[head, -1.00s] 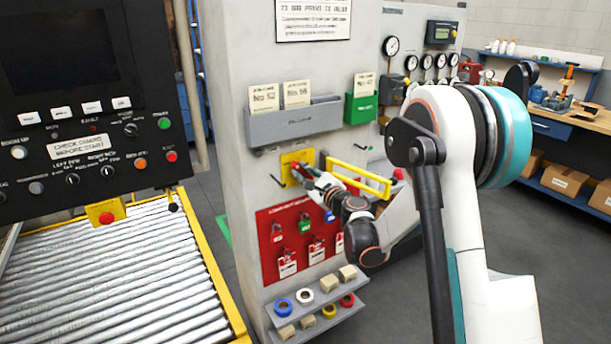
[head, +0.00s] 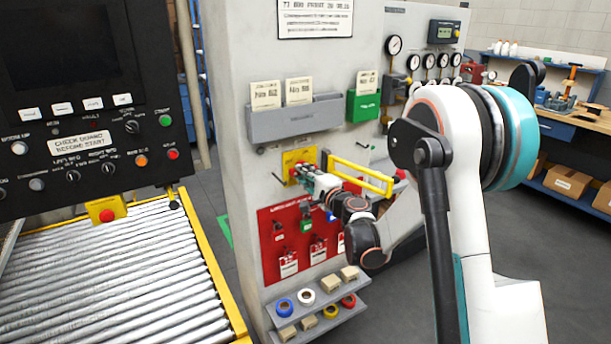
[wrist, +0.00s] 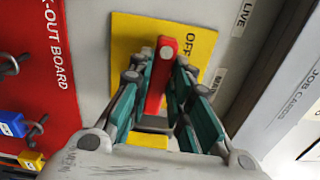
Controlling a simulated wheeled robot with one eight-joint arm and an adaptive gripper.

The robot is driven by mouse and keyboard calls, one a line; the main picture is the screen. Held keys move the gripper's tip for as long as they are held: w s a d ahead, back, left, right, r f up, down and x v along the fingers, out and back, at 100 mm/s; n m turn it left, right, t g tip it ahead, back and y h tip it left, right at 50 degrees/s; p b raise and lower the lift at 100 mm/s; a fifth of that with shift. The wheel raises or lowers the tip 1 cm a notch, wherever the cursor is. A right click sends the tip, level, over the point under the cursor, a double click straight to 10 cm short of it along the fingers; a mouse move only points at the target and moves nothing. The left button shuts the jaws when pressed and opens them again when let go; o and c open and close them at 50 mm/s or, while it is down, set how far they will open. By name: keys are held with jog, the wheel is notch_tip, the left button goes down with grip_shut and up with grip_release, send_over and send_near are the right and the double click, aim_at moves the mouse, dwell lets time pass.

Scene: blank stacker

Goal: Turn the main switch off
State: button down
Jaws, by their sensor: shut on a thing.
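The main switch has a yellow plate (wrist: 136,38) marked OFF and a red handle (wrist: 162,72). In the wrist view the handle stands between my gripper's (wrist: 160,88) two teal fingers, which are shut on it. The handle's upper end points towards the top of the picture, to the left of the OFF lettering. In the head view the yellow plate (head: 306,156) shows on the grey cabinet, and my gripper (head: 303,172) reaches it from the right. The fingers hide part of the handle there.
The red lockout board (head: 268,222) with padlocks and tags lies below the switch. A yellow rail (head: 362,172) juts out just right of my gripper. A grey card rack (head: 300,121) is above. A small shelf (head: 318,318) with tape rolls is below.

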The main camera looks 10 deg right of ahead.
jog(key=shift+f+n, duration=0.1)
jog(key=shift+n, duration=0.3)
jog(key=c, duration=1.5)
grip_release()
jog(key=shift+s, duration=0.1)
jog(key=v, duration=1.2)
